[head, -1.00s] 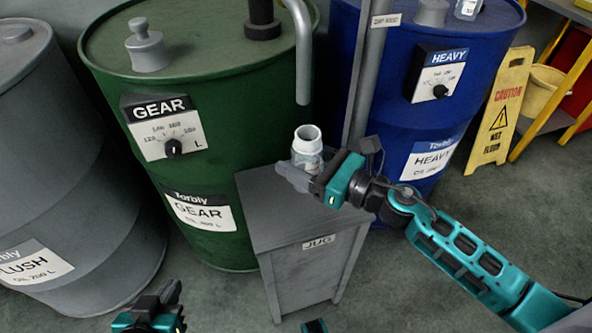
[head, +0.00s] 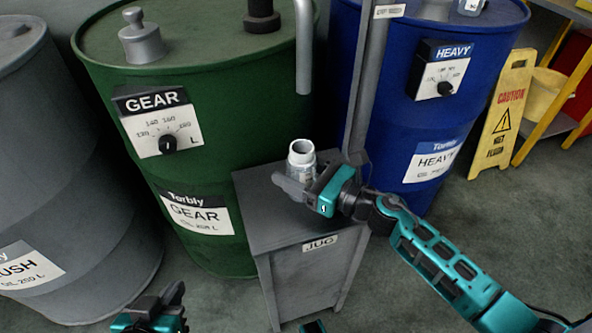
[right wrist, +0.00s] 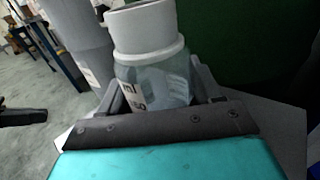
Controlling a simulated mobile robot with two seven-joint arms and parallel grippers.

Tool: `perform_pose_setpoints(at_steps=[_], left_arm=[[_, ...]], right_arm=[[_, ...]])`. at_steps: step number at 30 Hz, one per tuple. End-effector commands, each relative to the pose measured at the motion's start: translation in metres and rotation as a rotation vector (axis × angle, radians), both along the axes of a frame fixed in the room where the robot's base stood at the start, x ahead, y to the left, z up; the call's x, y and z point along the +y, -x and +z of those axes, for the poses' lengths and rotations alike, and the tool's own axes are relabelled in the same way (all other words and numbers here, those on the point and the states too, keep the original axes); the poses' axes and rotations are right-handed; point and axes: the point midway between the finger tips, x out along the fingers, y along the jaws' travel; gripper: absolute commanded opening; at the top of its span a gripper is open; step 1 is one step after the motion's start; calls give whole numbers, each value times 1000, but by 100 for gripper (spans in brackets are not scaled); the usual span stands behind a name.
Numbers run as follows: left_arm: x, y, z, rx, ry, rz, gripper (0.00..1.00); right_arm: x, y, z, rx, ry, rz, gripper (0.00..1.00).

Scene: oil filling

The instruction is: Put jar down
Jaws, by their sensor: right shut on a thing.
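The jar (head: 301,155) is clear with a white open collar and stands upright at the grey JUG stand (head: 262,222). In the head view it is over the stand's top, and I cannot tell whether its base touches. My right gripper (head: 296,184) is shut around the jar's lower part. In the right wrist view the jar (right wrist: 150,75) is between the fingers, with part of a printed label showing and its base hidden. My left gripper (head: 172,300) is at the bottom left of the head view, away from the stand, and its jaw opening is unclear.
A green GEAR drum (head: 215,110) stands behind the stand, with a grey pipe (head: 304,50) hanging above the jar. A blue HEAVY drum (head: 420,120) and a grey post (head: 366,90) are behind to the right. A grey drum (head: 60,180) stands left. A yellow caution sign (head: 502,115) stands far right.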

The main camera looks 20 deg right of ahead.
Motion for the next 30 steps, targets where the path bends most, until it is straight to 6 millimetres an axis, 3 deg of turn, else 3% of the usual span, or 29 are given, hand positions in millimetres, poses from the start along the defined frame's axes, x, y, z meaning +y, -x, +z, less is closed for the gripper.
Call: perform_pose_setpoints(at_steps=[3,4,11,22,30], left_arm=[[0,0,-6,2,-1,-1,0],[0,0,-4,4,-2,-1,0],[1,0,-4,4,-5,-2,0],[4,0,1,-2,-7,2,0],[4,-1,-2,-5,-8,4,0]], right_arm=[[0,0,-5,0,0,0,35],[0,0,-3,0,0,0,67],[0,0,-3,1,1,0,89],[-1,1,2,1,0,0,89],[-33,39,-2,6,0,-1,89]])
